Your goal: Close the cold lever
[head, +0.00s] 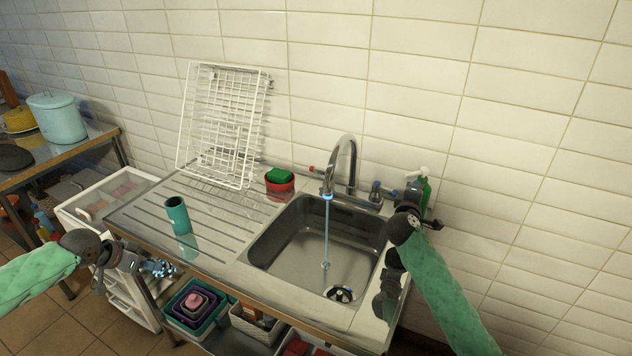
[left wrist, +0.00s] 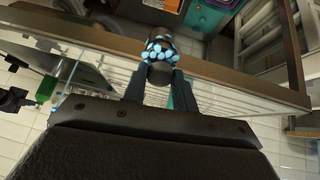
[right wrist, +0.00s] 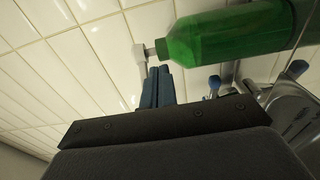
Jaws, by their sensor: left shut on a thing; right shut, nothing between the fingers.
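The tap (head: 345,165) stands behind the sink, with a stream of water running from its spout. Its cold lever (head: 376,190), marked blue, is on the right side; a blue end also shows in the right wrist view (right wrist: 214,82). Its hot lever (head: 317,170), marked red, is on the left. My right gripper (head: 410,208) is shut and empty, right of the cold lever and apart from it, close to the green soap bottle. My left gripper (head: 148,266) is shut on a brush-like thing with blue bristles (left wrist: 160,47), in front of the counter.
The green soap bottle (right wrist: 225,35) with a white pump stands by the wall. The sink (head: 300,245) has a dark drain piece. A teal cup (head: 178,215), a red bowl with a green sponge (head: 280,182) and a white rack (head: 220,125) stand on the drainboard.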

